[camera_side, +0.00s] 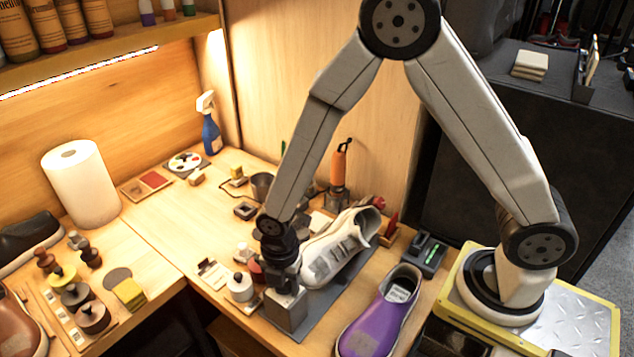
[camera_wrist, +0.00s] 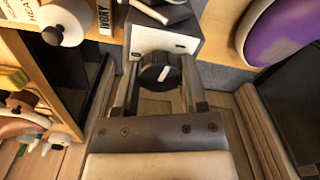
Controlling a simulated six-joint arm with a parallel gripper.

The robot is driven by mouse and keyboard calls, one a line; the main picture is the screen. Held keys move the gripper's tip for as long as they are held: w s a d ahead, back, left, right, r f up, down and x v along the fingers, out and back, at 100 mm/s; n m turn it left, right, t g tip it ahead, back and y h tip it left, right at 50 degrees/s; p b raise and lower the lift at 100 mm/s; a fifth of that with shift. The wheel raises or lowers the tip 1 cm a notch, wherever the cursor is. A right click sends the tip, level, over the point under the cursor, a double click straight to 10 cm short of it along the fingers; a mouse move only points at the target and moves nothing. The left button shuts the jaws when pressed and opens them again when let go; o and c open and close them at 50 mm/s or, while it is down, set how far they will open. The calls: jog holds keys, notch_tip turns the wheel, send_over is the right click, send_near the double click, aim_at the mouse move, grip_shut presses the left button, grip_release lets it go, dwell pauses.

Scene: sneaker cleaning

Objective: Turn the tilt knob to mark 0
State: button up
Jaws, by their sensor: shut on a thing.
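The tilt knob (camera_wrist: 150,75) is a round black dial with a white pointer line, on the front of a grey box (camera_wrist: 185,43) in the wrist view. The pointer stands near upright, leaning slightly; I cannot read any numbered mark beside it. My gripper (camera_wrist: 160,80) has one finger on each side of the knob and is shut on it. In the side view my gripper (camera_side: 281,277) points down at the same grey box (camera_side: 287,312), at the near end of the stand's dark plate. The knob is hidden there. A white sneaker (camera_side: 340,248) rests behind the box.
A purple shoe (camera_side: 380,315) stands to the right of the plate. A white round jar (camera_side: 240,287) and a card (camera_side: 213,273) lie close on the left. An orange-handled tool (camera_side: 338,167) stands behind. The table's front edge is just below the box.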

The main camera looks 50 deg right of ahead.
jog(key=shift+n, duration=2)
jog(key=shift+n, duration=2)
jog(key=o, duration=1)
